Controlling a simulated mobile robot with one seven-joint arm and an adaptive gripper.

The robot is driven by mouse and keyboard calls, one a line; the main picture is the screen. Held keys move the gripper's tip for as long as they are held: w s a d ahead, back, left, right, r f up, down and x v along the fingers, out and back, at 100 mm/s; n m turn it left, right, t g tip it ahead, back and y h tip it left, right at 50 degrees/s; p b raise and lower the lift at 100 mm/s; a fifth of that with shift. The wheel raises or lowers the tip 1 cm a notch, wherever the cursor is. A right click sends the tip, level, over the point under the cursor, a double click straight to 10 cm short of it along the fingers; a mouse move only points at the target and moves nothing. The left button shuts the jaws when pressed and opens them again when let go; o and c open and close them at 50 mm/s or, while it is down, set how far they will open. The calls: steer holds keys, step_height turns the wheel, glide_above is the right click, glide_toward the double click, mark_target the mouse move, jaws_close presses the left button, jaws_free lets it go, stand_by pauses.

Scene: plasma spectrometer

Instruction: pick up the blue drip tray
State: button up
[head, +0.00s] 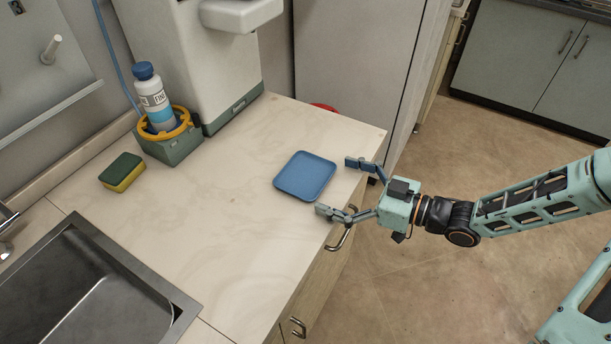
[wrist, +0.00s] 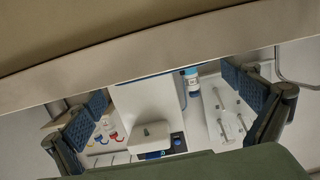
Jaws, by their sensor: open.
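The blue drip tray (head: 304,175) is a shallow square with rounded corners. It lies flat on the light wood counter near its right edge in the head view. My gripper (head: 340,187) is open and empty at that edge, just right of the tray, with its two fingers spread and pointing towards it. The fingers look apart from the tray; their height over the counter is hard to tell. In the wrist view my open gripper (wrist: 176,105) shows a finger at each side. I cannot make out the tray clearly there.
A white machine (head: 188,60) stands at the back of the counter (head: 225,225). Beside it a bottle (head: 154,95) sits in a yellow-ringed green holder (head: 172,148). A sponge (head: 122,171) and a sink (head: 95,290) are at left. The counter around the tray is clear.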

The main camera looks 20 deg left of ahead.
mark_target(312, 179)
steer(key=a, duration=0.5)
steer(key=shift+w+a+f, duration=0.15)
steer(key=shift+a+f, duration=0.05)
steer(key=shift+a, duration=0.2)
steer(key=c, duration=0.9)
steer(key=shift+o, duration=0.2)
steer(key=shift+r, duration=0.1)
